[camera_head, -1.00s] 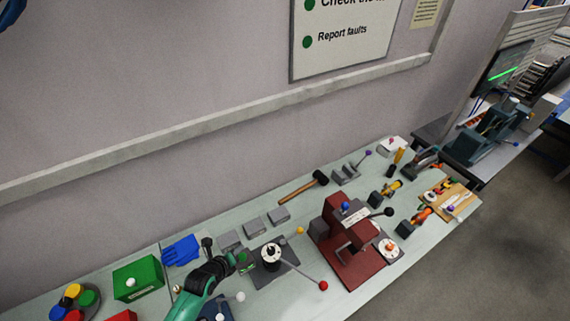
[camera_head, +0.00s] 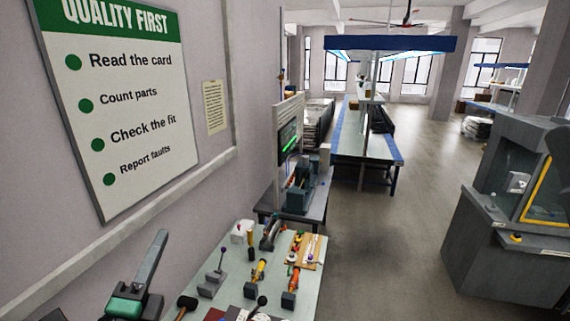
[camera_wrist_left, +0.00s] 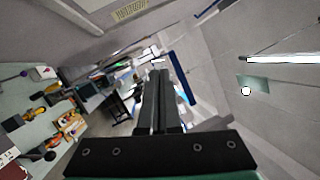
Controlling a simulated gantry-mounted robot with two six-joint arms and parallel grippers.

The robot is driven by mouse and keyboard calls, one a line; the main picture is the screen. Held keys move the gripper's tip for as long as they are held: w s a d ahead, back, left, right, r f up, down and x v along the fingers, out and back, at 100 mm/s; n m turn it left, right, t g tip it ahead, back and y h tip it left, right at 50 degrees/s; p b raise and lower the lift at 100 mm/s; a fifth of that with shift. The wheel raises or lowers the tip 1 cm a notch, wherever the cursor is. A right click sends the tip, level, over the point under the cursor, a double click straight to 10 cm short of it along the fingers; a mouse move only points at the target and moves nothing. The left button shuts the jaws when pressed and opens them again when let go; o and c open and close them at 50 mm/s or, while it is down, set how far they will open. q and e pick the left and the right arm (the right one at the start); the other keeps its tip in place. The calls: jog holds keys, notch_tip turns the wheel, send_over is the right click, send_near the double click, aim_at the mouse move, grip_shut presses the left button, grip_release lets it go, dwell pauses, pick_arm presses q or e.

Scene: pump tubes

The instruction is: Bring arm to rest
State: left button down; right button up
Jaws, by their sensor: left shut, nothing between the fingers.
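My left gripper (camera_head: 158,240) stands at the lower left of the head view, its dark fingers pointing up and its green body below. It is shut and empty, in front of the wall and above the workbench. In the left wrist view its fingers (camera_wrist_left: 158,78) are together at the centre, pointing out over the room. The workbench (camera_head: 222,294) with its tools and fixtures lies right of it in the head view. My right gripper is not in view.
A wooden board with small parts (camera_head: 304,250) and a dark-headed mallet (camera_head: 187,302) lie on the bench. A machine with a screen (camera_head: 290,135) stands beyond it. A grey cabinet (camera_head: 510,225) stands at the right. Open floor (camera_head: 385,260) lies between.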

pick_arm(q)
jog(key=s+d+r+n+t+h, duration=0.1)
jog(key=s+d+r+n+t, duration=0.2)
jog(key=s+r+n, duration=0.5)
jog(key=s+d+r+n+t+h, duration=0.2)
jog(key=s+r+n, duration=0.6)
jog(key=r, duration=0.8)
jog(key=d+n+t, duration=0.1)
jog(key=n, duration=0.2)
jog(key=shift+s+d+r+n+t, duration=0.2)
jog(key=shift+s+n+t, duration=0.1)
jog(key=shift+n, duration=0.1)
